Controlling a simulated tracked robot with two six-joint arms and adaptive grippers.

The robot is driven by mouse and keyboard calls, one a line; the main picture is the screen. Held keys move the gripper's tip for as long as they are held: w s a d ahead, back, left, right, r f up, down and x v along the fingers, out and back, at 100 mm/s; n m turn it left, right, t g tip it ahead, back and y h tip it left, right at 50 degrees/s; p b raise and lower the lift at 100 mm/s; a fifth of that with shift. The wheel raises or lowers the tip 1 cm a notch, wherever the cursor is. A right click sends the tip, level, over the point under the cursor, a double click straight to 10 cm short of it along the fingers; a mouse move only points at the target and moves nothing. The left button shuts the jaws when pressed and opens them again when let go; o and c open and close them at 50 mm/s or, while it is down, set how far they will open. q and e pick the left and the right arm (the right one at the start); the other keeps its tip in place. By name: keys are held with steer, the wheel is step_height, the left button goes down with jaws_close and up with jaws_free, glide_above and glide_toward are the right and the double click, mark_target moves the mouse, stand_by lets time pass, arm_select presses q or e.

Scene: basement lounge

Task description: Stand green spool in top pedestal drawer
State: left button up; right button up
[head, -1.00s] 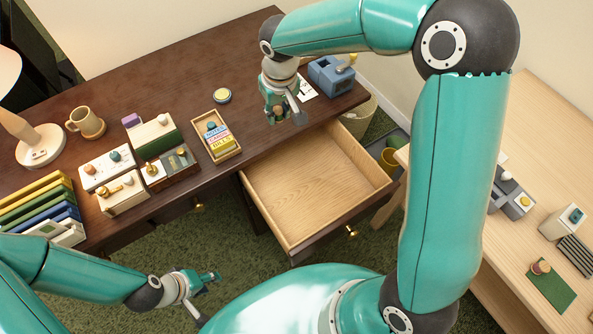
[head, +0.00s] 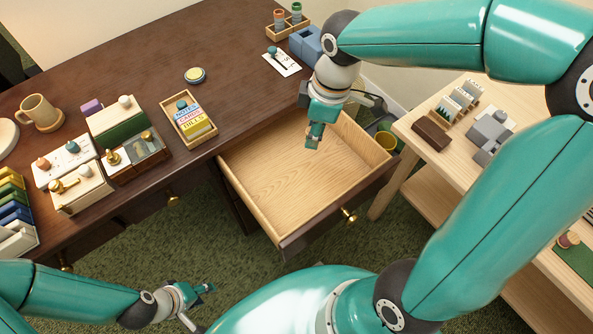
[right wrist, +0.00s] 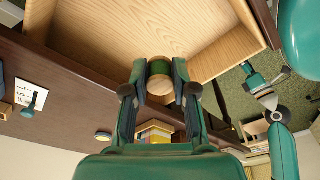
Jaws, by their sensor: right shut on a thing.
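My right gripper (head: 315,140) is over the back right part of the open top pedestal drawer (head: 270,190). In the right wrist view its jaws (right wrist: 161,72) are shut on the green spool (right wrist: 161,85), which has pale wooden ends and a green band. In the head view the gripper mostly hides the spool. The drawer floor looks bare around it; whether the spool touches the floor I cannot tell. My left gripper (head: 206,304) is open and empty, low over the carpet in front of the desk.
The dark desk (head: 130,75) holds a small wooden tray with cards (head: 189,120), a round tin (head: 194,75), a mug (head: 40,112) and several boxes. A rack with two spools (head: 287,27) stands at the back. A pale table (head: 410,120) with objects is at the right.

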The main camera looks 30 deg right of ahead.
steer(key=b, duration=0.3)
glide_above(308, 181)
steer(key=f, duration=1.4)
steer(key=shift+s+d, duration=0.15)
steer(key=shift+s, duration=0.05)
steer(key=shift+f+b, duration=0.8)
steer(key=shift+f, duration=1.35)
steer(key=shift+f, duration=0.15)
steer(key=o, duration=0.8)
steer(key=shift+c, duration=0.2)
